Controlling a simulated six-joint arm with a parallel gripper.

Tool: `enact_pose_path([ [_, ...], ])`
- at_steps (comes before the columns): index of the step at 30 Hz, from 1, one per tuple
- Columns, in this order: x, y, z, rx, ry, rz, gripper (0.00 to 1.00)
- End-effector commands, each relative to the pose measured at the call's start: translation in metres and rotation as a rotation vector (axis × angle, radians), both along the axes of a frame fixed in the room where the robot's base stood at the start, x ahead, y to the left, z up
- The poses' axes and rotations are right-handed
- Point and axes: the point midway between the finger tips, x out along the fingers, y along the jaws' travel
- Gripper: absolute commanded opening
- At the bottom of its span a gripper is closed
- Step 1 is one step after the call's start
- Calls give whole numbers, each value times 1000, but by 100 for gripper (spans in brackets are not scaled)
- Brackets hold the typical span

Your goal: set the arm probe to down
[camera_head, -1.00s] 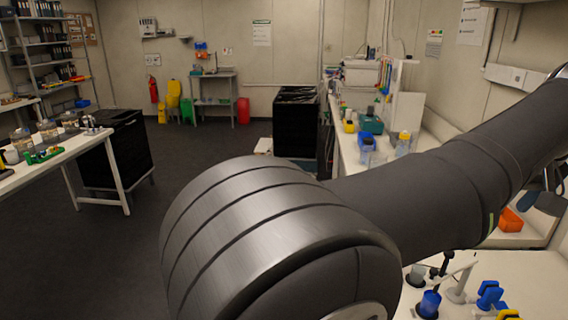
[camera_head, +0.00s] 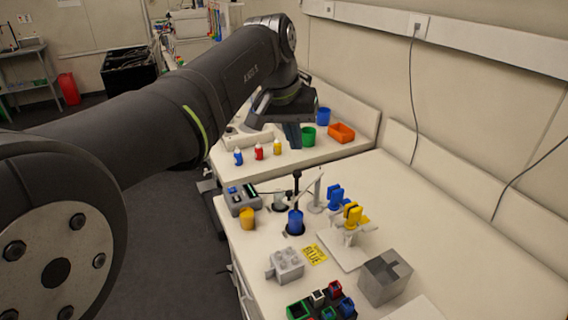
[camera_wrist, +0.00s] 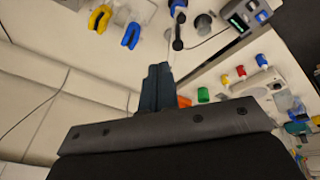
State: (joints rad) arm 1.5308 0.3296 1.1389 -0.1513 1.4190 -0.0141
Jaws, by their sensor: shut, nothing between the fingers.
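The probe is a slim black rod (camera_head: 296,186) with a dark knob at its top, standing over a blue cup (camera_head: 295,224) on the bench. It is beside a pale post (camera_head: 316,197). Whether its lower tip is inside the cup is hard to tell. In the wrist view the dark probe (camera_wrist: 178,30) shows at the top centre, beyond my fingertips. My gripper (camera_head: 293,140) is shut and empty, above and behind the probe in the head view, apart from it. Its closed fingers also show in the wrist view (camera_wrist: 158,72).
Blue clips (camera_head: 335,196) and yellow clips (camera_head: 352,214) stand right. A grey block (camera_head: 287,265) and metal box (camera_head: 385,277) are nearer. The bench's right side is clear.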

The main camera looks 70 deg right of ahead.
Motion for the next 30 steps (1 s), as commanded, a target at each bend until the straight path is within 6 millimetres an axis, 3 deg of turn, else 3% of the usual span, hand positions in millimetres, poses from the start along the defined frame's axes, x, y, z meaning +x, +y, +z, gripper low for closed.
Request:
enact_pose_path([
  [7, 28, 4, -10, -153, 107, -334, 0],
  [15, 60, 5, -8, -434, 134, -616, 0],
  [24, 81, 5, -2, -624, 87, -742, 0],
  [30, 72, -3, -12, -633, 86, -753, 0],
])
